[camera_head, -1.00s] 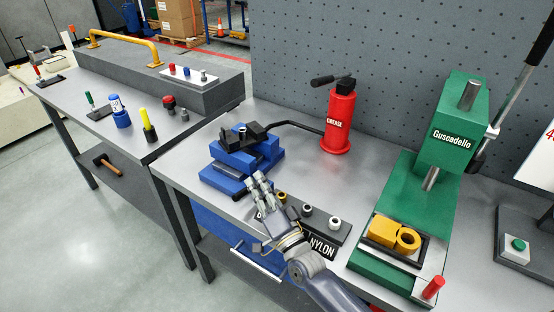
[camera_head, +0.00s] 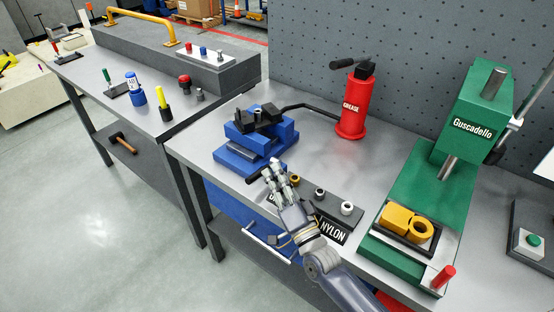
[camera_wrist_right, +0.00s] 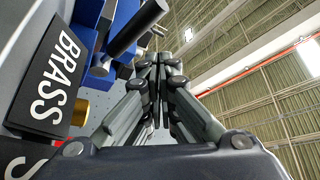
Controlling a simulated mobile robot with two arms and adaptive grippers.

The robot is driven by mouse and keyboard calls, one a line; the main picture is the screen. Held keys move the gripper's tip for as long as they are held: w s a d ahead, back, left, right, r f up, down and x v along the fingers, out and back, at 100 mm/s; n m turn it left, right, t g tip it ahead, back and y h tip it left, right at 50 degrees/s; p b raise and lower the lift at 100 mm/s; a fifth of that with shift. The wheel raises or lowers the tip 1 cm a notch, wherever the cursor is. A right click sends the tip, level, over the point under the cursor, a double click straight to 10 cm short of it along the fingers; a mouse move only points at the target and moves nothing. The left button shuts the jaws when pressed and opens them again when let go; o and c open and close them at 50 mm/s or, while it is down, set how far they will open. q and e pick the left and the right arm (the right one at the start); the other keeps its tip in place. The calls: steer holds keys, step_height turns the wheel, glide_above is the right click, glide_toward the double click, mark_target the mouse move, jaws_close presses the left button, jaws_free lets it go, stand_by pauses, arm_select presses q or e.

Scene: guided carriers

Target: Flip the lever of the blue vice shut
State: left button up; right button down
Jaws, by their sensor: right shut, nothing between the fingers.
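The blue vice (camera_head: 245,158) stands on the grey bench, with black jaws (camera_head: 258,118) on top. Its black lever (camera_head: 254,176) sticks out low at the front, toward the bench edge. In the right wrist view the lever (camera_wrist_right: 135,29) is a dark rod at upper left, in front of the blue body (camera_wrist_right: 108,72). My right gripper (camera_head: 274,168) is shut and empty, just right of the lever's end; whether they touch is unclear. Its closed fingers (camera_wrist_right: 158,75) point up in the wrist view. My left gripper is not in view.
A strip of small bushings with a NYLON label (camera_head: 331,232) lies beside my right wrist. A BRASS label (camera_wrist_right: 50,85) is close in the wrist view. A red grease can (camera_head: 353,108) stands behind the vice; a green press (camera_head: 430,190) stands right.

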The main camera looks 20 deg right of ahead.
steer(key=v, duration=0.9)
steer(key=shift+s+f, duration=0.1)
steer(key=shift+s, duration=0.15)
